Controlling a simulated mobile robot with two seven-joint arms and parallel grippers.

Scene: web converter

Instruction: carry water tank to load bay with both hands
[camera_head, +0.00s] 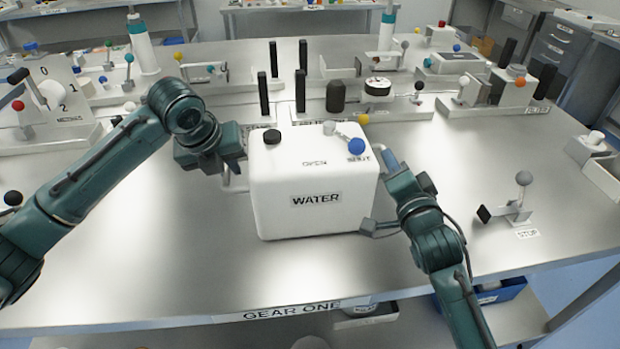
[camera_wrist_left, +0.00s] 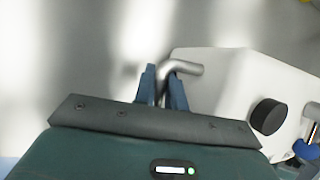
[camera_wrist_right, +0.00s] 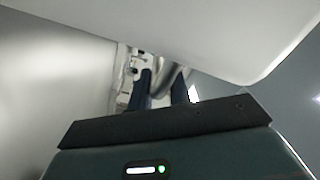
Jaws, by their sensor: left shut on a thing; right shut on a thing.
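The white water tank (camera_head: 285,197), labelled WATER, is upright near the middle of the steel table in the head view. It has a black cap and a blue-knobbed lever by the word SHUT on top. My left gripper (camera_head: 232,168) is shut on the bent metal handle (camera_wrist_left: 185,68) on the tank's left side. My right gripper (camera_head: 381,196) is at the tank's right side, shut on the metal handle (camera_wrist_right: 168,78) there, partly hidden by its fingers. I cannot tell whether the tank's base touches the table. No load bay label is readable.
Behind the tank stand several black posts (camera_head: 263,95) and a dark rounded block (camera_head: 336,97). A STOP lever (camera_head: 521,200) is at the right and a numbered dial (camera_head: 50,95) at the left. The table (camera_head: 200,270) is clear in front of the tank.

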